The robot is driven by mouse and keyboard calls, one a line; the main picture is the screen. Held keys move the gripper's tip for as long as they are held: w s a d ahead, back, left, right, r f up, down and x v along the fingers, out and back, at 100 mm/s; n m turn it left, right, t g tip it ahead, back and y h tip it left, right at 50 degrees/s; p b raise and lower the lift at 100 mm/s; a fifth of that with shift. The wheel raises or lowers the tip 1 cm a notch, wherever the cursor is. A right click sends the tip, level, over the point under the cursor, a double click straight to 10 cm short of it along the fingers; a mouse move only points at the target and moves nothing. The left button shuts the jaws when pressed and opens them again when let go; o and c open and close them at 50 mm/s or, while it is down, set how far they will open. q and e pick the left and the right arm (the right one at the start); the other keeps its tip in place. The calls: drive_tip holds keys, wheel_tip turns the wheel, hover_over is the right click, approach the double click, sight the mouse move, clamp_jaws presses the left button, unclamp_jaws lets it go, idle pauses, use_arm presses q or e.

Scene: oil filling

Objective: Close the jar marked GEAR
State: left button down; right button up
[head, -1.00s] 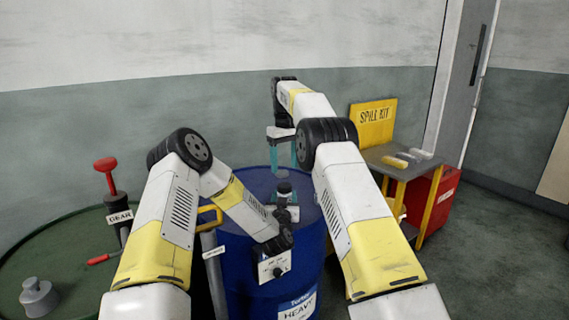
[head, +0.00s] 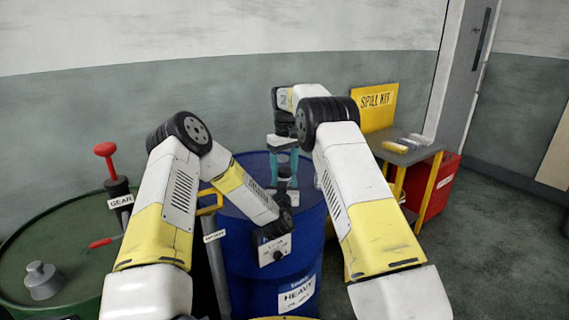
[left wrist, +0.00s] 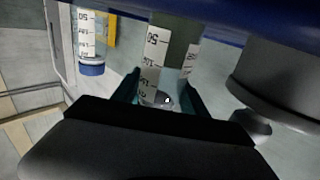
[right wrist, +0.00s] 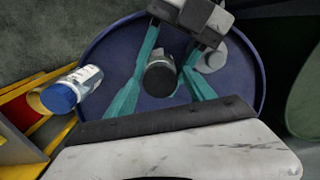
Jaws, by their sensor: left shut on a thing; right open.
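A jar with a dark round top (right wrist: 160,82) stands on the blue drum (head: 240,195). In the left wrist view its side, printed with a scale, shows (left wrist: 152,62); I cannot read a GEAR mark on it. My left gripper (left wrist: 165,95) is shut on this jar from the side. My right gripper (head: 283,143) is above the jar, pointing down. In the right wrist view its teal fingers (right wrist: 165,55) are open, one on each side of the dark top. I cannot tell whether that top is a cap. A second jar with a blue lid (right wrist: 72,88) is near the drum's edge.
A green drum (head: 75,265) at the left bears a pump with a GEAR tag (head: 120,201) and a grey weight (head: 41,280). A SPILL KIT sign (head: 375,98) and a side table (head: 425,155) with small items stand at the right. The floor at the far right is clear.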

clamp_jaws()
drive_tip(key=shift+o, duration=0.7)
unclamp_jaws()
wheel_tip(320, 180, up, 8)
drive_tip(key=shift+f, duration=0.25)
